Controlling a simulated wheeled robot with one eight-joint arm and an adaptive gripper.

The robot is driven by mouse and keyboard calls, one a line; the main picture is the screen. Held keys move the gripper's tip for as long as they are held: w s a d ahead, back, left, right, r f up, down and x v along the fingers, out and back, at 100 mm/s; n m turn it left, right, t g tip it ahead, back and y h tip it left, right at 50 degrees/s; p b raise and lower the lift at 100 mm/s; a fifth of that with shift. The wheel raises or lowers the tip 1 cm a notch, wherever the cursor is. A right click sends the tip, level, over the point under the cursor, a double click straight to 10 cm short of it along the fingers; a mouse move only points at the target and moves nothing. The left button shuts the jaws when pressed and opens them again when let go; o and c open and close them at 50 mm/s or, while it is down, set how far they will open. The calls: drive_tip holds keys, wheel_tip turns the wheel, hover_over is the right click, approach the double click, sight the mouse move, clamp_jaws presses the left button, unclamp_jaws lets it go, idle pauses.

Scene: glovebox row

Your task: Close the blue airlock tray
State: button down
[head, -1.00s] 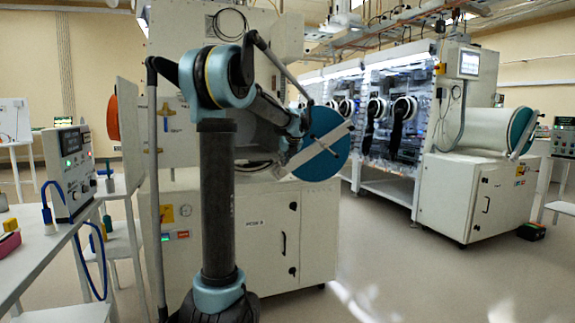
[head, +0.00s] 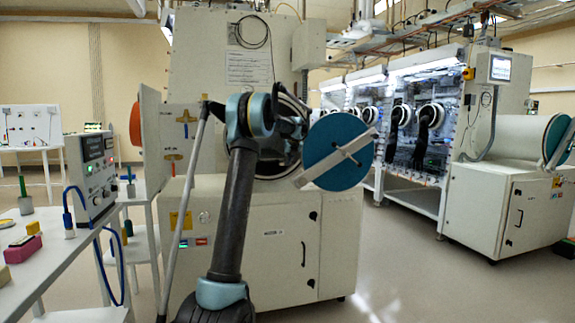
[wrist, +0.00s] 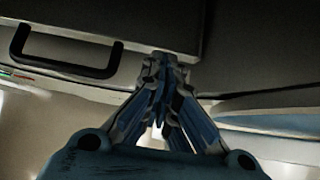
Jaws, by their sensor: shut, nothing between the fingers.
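In the head view the round blue airlock door (head: 325,139), with a pale bar across it, stands open at the front of the near white glovebox. No tray is clearly visible there, and the airlock mouth is partly hidden by my arm. My gripper cannot be made out in the head view. In the wrist view my gripper (wrist: 160,62) is shut and empty, its fingertips close to the edge of a dark grey panel with a black handle (wrist: 65,68) to their left. Whether they touch the panel is unclear. A blue edge (wrist: 270,123) lies right of the fingers; whether it is tray or door is unclear.
A white bench (head: 60,255) with a meter box (head: 92,172), a pink block (head: 24,249) and other small items stands at the left. A second glovebox (head: 510,190) stands at the right. The floor (head: 400,270) between and before them is clear.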

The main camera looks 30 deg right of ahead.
drive_tip(key=shift+w+d, duration=0.3)
drive_tip(key=shift+w, duration=0.5)
